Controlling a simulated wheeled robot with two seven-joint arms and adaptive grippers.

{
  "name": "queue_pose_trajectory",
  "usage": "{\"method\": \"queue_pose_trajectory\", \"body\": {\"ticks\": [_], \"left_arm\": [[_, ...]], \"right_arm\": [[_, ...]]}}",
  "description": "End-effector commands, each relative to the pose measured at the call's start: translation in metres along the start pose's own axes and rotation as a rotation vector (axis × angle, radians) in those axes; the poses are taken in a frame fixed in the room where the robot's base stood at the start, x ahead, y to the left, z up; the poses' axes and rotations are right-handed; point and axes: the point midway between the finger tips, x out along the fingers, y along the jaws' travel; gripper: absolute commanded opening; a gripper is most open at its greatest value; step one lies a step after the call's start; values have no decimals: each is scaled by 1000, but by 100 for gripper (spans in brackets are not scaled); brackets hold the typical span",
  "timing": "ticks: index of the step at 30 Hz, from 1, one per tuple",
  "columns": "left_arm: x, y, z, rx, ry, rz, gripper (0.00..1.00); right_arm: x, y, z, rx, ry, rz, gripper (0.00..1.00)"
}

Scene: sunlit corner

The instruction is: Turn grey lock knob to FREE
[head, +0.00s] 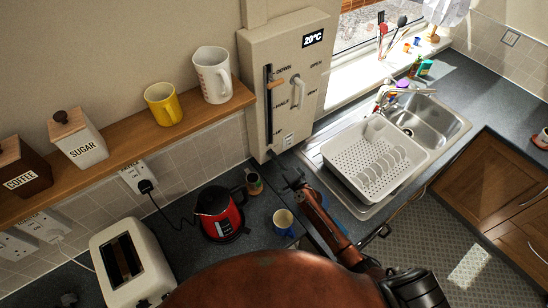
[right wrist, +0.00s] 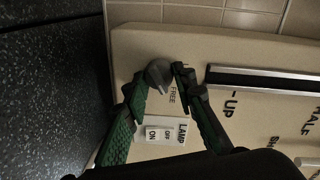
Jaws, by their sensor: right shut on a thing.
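The grey lock knob (right wrist: 159,74) sits low on the beige wall box, with the word FREE printed beside it in the right wrist view. In the head view it is a small dark shape (head: 270,154) under the slider slot. My right gripper (right wrist: 160,80) has its green-and-black fingers closed on either side of the knob. In the head view my right gripper (head: 290,180) reaches up toward the beige wall box (head: 290,85). The knob's pointing direction is hard to tell. My left gripper is not in view.
The lamp switch (right wrist: 153,133) is close beside the fingers. The box also bears an orange-handled slider (head: 276,83) and a white handle (head: 298,91). A dish rack (head: 368,165) is at right.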

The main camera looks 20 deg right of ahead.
Motion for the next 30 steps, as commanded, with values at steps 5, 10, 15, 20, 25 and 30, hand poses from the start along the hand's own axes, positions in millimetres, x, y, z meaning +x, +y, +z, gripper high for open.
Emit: {"method": "queue_pose_trajectory", "body": {"ticks": [5,10,15,20,25,30], "left_arm": [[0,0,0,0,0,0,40],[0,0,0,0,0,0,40],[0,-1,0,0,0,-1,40],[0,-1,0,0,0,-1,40],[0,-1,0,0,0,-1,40],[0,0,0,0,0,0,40]], "right_arm": [[0,0,-1,0,1,0,36],[0,0,0,0,1,0,42],[0,0,0,0,0,0,42],[-10,2,1,0,0,2,42],[-41,2,0,1,1,2,42],[-77,1,0,0,0,2,42]]}}
